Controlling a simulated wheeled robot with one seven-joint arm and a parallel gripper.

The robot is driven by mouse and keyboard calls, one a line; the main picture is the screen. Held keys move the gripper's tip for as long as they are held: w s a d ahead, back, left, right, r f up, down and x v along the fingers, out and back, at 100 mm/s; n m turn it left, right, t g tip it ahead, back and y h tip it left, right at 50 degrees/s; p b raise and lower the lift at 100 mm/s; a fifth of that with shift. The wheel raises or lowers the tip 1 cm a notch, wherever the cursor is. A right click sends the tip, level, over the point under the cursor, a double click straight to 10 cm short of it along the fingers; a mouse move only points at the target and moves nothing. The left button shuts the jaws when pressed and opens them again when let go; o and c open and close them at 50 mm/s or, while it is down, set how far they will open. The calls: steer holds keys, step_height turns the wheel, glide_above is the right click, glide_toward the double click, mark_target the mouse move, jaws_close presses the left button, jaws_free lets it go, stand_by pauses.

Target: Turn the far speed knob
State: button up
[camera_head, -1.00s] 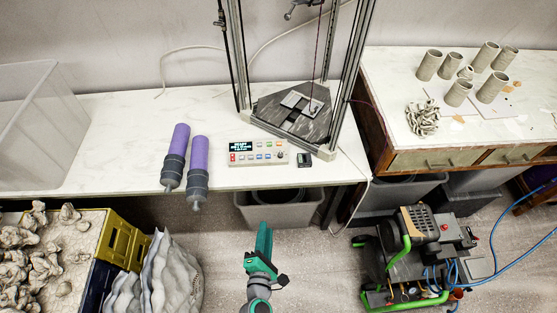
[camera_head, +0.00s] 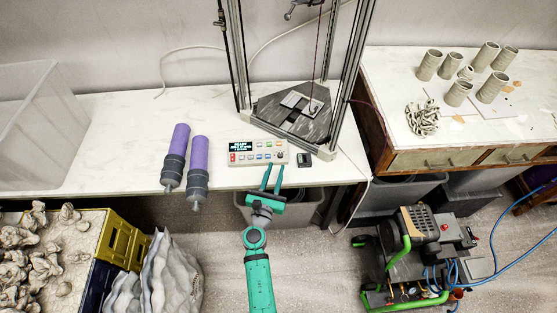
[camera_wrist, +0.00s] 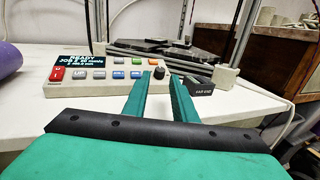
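The control box (camera_head: 245,158) is pale, with a lit screen and coloured buttons, and lies near the table's front edge. In the wrist view the box (camera_wrist: 80,90) shows a screen reading "READY". A dark round knob (camera_wrist: 159,72) stands at its right end; it is small in the head view (camera_head: 279,156). It is the only knob I can make out. My gripper (camera_head: 273,168) is open and empty, its fingers pointing at the knob end of the box. In the wrist view the knob shows between the fingertips (camera_wrist: 161,76); I cannot tell any contact.
A small black device (camera_head: 304,157), labelled in the wrist view (camera_wrist: 199,85), sits just right of the box. A metal frame with a dark base (camera_head: 270,105) stands behind. Two purple cylinders (camera_head: 198,155) lie to the left. A grey bin (camera_head: 300,213) is under the table edge.

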mark_target(280, 156)
steer(key=shift+x, duration=2.65)
jaws_close()
